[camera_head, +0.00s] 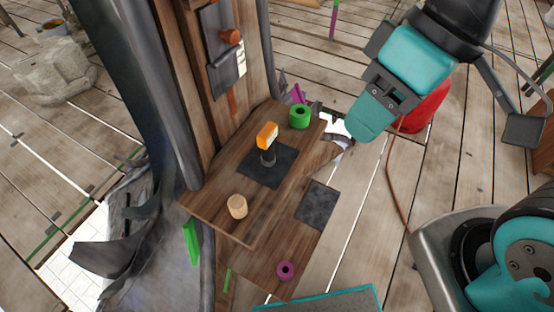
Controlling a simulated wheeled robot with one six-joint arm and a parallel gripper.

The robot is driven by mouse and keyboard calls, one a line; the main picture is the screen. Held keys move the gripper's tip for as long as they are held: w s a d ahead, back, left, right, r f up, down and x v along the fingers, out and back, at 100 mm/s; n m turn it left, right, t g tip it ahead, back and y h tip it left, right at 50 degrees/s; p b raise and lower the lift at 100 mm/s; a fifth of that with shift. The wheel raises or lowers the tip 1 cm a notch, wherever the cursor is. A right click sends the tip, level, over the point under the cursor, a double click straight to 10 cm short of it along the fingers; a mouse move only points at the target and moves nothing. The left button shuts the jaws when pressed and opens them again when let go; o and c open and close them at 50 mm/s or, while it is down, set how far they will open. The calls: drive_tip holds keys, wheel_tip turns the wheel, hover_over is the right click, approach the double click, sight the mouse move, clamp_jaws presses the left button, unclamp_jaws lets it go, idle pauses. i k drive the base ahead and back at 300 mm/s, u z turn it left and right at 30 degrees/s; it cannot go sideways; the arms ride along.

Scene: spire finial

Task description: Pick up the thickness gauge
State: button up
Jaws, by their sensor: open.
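A small orange block with a pale side (267,135) stands on a short dark cylinder, over a dark square mat on the wooden shelf. It looks most like the thickness gauge, but it is too small to be certain. My gripper (443,122) is at the upper right, with its teal-tipped finger and dark finger spread apart. It is open and empty, well to the right of the orange block and not touching it.
A green ring (299,116) and a wooden cylinder (238,206) share the shelf (205,212). A pink ring (285,270) and a dark plate (316,204) lie on a lower board. A wooden upright rises behind. A red object stands behind my gripper.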

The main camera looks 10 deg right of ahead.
sight(265, 138)
drive_tip(key=k, duration=0.15)
drive_tip(key=u, duration=3.25)
drive_tip(key=k, duration=1.05)
drive_tip(key=z, duration=2.1)
drive_tip(key=i, duration=0.45)
drive_tip(key=u, duration=0.1)
